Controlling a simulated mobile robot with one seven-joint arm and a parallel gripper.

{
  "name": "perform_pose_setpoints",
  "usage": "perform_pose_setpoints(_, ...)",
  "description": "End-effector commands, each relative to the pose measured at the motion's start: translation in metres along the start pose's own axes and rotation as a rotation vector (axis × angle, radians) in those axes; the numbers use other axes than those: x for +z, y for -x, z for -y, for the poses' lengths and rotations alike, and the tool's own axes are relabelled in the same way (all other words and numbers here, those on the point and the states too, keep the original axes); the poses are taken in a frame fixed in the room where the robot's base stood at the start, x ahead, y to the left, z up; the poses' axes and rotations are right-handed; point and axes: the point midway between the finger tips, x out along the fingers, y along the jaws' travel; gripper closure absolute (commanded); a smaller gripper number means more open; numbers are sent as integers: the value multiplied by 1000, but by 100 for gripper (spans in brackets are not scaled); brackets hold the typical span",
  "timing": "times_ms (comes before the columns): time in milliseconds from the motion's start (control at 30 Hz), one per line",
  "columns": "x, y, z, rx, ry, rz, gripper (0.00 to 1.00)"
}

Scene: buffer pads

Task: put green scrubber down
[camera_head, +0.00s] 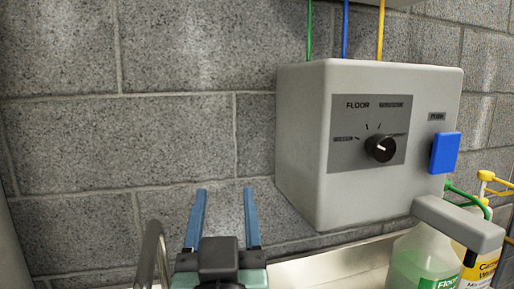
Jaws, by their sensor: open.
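My gripper (222,191) is at the bottom, left of centre, pointing away from the camera toward the block wall. Its two long blue fingers stand wide apart, and only the grey wall shows between them. No green scrubber can be made out in this view. The area below the gripper is out of the picture or hidden by my gripper's body.
A grey dispenser box (303,150) with a black dial and a blue button hangs right of my gripper. Below it stand a bottle with green liquid (421,262) and a yellow-labelled bottle (481,262). A pale ledge (318,268) runs along the wall. A curved metal bar (151,252) is close left.

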Motion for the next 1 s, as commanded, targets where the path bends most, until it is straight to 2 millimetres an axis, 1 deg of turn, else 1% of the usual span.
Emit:
perform_pose_setpoints(33, -48, 6, -10, 19, 5, -130, 41)
perform_pose_setpoints(67, -72, 11, -14, 28, 8, -195, 41)
perform_pose_setpoints(100, -100, 19, -20, 39, 13, -275, 41)
perform_pose_setpoints(200, -152, 39, -28, 59, 23, -430, 41)
perform_pose_setpoints(300, -179, 54, -33, 70, 30, -519, 41)
perform_pose_setpoints(400, -190, 60, -34, 74, 33, -553, 41)
perform_pose_setpoints(667, -190, 60, -34, 73, 32, -552, 41)
perform_pose_setpoints(733, -194, 58, -34, 73, 32, -551, 41)
perform_pose_setpoints(1000, -236, 46, -34, 72, 32, -550, 41)
